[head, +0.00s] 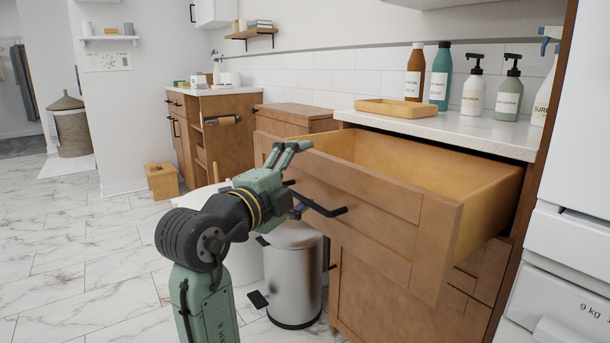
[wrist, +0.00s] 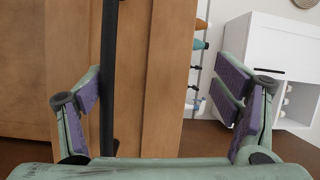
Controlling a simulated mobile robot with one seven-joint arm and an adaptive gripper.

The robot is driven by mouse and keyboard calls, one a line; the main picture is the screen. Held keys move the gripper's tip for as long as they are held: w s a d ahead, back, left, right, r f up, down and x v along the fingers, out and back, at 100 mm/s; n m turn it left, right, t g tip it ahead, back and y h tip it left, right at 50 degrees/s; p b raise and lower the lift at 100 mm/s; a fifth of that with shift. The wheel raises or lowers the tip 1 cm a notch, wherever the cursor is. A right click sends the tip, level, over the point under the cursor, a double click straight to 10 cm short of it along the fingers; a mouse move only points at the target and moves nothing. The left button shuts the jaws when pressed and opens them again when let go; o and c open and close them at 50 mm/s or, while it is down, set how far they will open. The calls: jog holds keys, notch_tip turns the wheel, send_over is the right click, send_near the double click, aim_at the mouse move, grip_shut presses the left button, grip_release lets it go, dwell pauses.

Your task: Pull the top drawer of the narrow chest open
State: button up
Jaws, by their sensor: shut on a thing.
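A wide wooden top drawer (head: 385,205) stands far out from the cabinet under a white counter; its visible inside is empty. I cannot tell whether this cabinet is the narrow chest. A black bar handle (head: 325,209) crosses the drawer front; it shows upright in the wrist view (wrist: 109,80). My gripper (head: 298,177) is at the handle's left end. In the wrist view my gripper (wrist: 165,98) has its fingers well apart, the left one close against the handle and the right one beyond the drawer front's edge. Actual contact is hard to see.
A metal pedal bin (head: 293,275) stands close below my gripper. Bottles (head: 440,78) and a wooden tray (head: 396,107) stand on the counter (head: 470,137). A white appliance (head: 570,250) is at the right. The marble floor (head: 90,230) is free at the left.

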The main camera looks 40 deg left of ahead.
jog(key=s, duration=0.2)
jog(key=s+r, duration=0.1)
jog(key=s, duration=0.1)
jog(key=shift+s+r+b, duration=0.1)
jog(key=shift+r+b, duration=0.05)
jog(key=shift+b, duration=0.25)
jog(key=shift+c, duration=0.7)
jog(key=shift+s+d+r+t, duration=0.1)
jog(key=shift+s+r+t, duration=0.15)
jog(key=shift+s, duration=0.35)
jog(key=c, duration=0.5)
jog(key=shift+s+f, duration=0.15)
jog(key=shift+s, duration=0.1)
jog(key=shift+c, duration=0.4)
jog(key=shift+s+d+f+b, duration=0.1)
jog(key=shift+s+f+b, duration=0.15)
jog(key=shift+s, duration=0.5)
jog(key=shift+s+f+b, duration=0.3)
jog(key=shift+s, duration=0.5)
jog(key=shift+s+d+f+b, duration=0.1)
jog(key=shift+s+f+b, duration=0.15)
jog(key=shift+s, duration=0.5)
